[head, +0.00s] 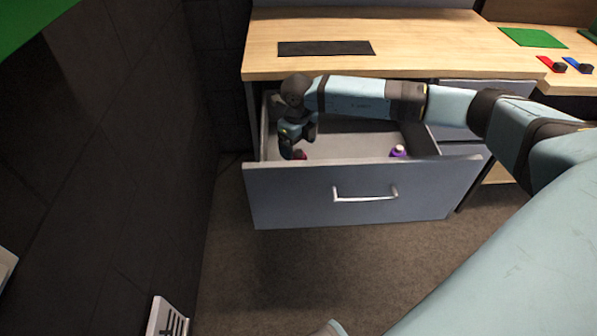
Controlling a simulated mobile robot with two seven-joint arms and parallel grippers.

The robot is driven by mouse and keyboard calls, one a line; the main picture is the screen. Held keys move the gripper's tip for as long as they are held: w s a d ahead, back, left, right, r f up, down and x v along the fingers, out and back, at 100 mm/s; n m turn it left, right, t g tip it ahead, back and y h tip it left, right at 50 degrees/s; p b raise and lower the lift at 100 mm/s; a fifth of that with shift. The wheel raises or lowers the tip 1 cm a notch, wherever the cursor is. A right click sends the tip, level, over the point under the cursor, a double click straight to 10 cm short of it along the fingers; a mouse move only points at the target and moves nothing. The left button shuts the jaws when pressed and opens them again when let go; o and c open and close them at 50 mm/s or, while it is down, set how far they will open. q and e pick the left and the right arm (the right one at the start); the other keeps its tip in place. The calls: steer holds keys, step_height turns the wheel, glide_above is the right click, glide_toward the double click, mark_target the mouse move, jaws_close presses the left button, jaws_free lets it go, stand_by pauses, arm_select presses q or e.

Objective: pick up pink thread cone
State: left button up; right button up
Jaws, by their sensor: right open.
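A small dark pink or red object (300,154), which looks like the pink thread cone, is in the left part of the open drawer (365,180). It is mostly hidden by my gripper and the drawer front. My right gripper (299,144) reaches down into the drawer just above it, with its fingers open. I cannot tell whether the fingers touch it. A purple cone with a pale top (398,151) stands farther right in the drawer. My left gripper is not in view.
A wooden desktop (430,50) with a dark mat (325,48) is above and behind the drawer. My right arm crosses over the drawer from the right. A dark wall (130,150) stands close on the left. Carpet (290,270) is clear in front.

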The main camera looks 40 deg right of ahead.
step_height(320, 180, down, 6)
steer(key=shift+s+d+r+b, duration=0.1)
steer(key=shift+b, duration=0.55)
steer(key=c, duration=1.1)
steer(key=shift+r, duration=0.1)
steer(key=shift+c, duration=0.2)
